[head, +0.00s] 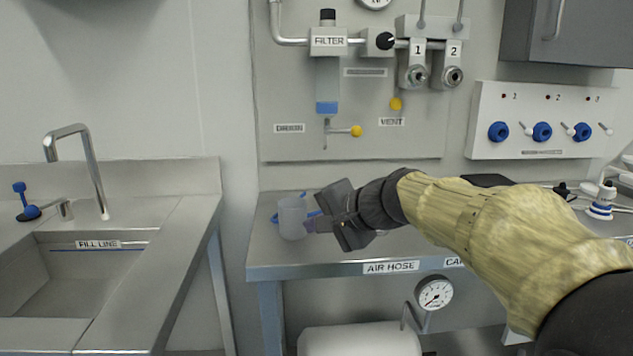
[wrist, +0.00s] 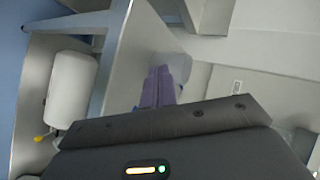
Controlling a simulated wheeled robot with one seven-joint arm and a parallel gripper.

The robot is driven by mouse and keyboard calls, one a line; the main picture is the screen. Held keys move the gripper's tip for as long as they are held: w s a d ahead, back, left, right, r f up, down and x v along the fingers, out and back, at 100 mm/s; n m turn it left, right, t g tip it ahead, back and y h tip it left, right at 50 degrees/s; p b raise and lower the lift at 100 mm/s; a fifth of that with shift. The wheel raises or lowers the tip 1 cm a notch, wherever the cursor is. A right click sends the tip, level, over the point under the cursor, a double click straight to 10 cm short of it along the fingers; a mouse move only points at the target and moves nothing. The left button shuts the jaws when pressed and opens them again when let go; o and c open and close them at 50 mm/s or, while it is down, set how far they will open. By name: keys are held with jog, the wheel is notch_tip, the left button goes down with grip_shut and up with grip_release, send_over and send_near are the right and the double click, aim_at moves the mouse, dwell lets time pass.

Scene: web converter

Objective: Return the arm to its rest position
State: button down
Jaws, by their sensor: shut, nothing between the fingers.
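My arm, in a yellowish sleeve, reaches in from the right of the head view. My gripper (head: 312,226) is above the left part of the steel bench (head: 277,256), with its fingertips close to a translucent cup (head: 292,217). In the wrist view the fingers of my gripper (wrist: 158,75) lie together with nothing between them. The cup stands upright on the bench; I cannot tell whether the fingertips touch it.
A blue item (head: 276,217) lies behind the cup. A panel with a filter (head: 327,85) and valves is on the wall behind. A sink (head: 75,285) is at the left. Below the bench are a white tank (head: 360,340) and a gauge (head: 433,293). Free air lies above the bench.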

jog(key=s+d+f+n+g+h, duration=0.25)
jog(key=s+d+f, duration=0.35)
jog(key=f, duration=0.4)
jog(key=s+d+f+n+g+h, duration=0.1)
jog(key=s+d+f+n+h, duration=0.2)
jog(key=s+f, duration=0.5)
jog(key=s+d+f+n+g+h, duration=0.25)
jog(key=s+d+f, duration=0.35)
jog(key=f, duration=0.5)
notch_tip(320, 180, up, 35)
jog(key=p, duration=3.5)
jog(key=shift+w+m, duration=0.35)
jog(key=shift+m, duration=0.05)
jog(key=shift+w+d+r, duration=0.1)
jog(key=shift+d, duration=0.05)
jog(key=shift+s, duration=0.2)
